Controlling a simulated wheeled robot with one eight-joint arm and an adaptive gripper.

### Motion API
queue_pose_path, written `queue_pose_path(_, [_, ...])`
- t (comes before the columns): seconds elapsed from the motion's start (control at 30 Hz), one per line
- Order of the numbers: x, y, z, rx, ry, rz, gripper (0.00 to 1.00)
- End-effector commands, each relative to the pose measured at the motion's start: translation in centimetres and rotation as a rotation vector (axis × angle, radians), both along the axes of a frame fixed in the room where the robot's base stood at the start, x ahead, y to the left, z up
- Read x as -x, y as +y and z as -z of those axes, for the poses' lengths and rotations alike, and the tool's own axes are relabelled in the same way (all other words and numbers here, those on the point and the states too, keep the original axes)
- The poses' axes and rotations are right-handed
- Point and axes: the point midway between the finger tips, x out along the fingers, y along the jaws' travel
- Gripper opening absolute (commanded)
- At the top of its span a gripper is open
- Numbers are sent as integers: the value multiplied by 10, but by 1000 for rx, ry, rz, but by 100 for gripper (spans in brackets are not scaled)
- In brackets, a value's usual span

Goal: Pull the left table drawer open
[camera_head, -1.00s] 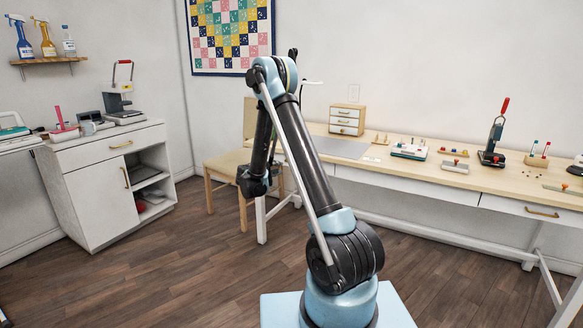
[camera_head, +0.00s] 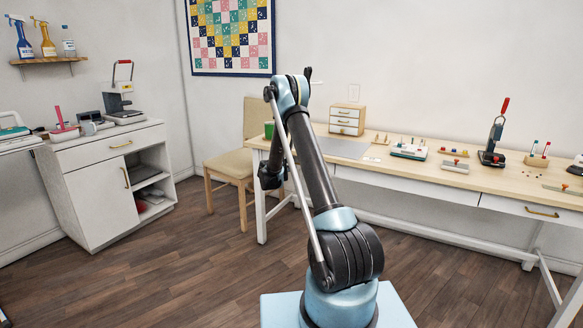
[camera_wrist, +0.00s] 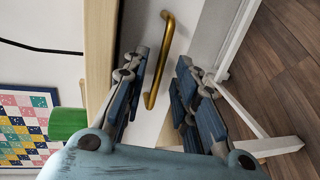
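The left table drawer shows in the wrist view as a white front (camera_wrist: 186,38) with a curved brass handle (camera_wrist: 160,60). My gripper (camera_wrist: 163,82) is open, with one finger on each side of the handle in the picture. The fingers look apart from the handle; I cannot tell how deep it lies between them. The drawer looks shut.
A wooden chair (camera_head: 228,165) stands left of the table, close to my arm. A green object (camera_head: 269,130) is beside the chair back. A small drawer box (camera_head: 347,119) stands on the table. A right drawer with a brass handle (camera_head: 541,212) is far right.

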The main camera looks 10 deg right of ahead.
Motion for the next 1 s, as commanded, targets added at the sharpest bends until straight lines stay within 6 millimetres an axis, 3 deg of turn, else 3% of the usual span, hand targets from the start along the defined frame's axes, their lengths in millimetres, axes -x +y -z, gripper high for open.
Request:
queue_pose_path(0.4, [-6,-4,2,0,0,-1,26])
queue_pose_path(0.53, [-6,-4,2,0,0,-1,0])
queue_pose_path(0.87, [-6,-2,2,-2,0,-1,0])
queue_pose_path(1.0, [-4,8,3,-1,1,-2,0])
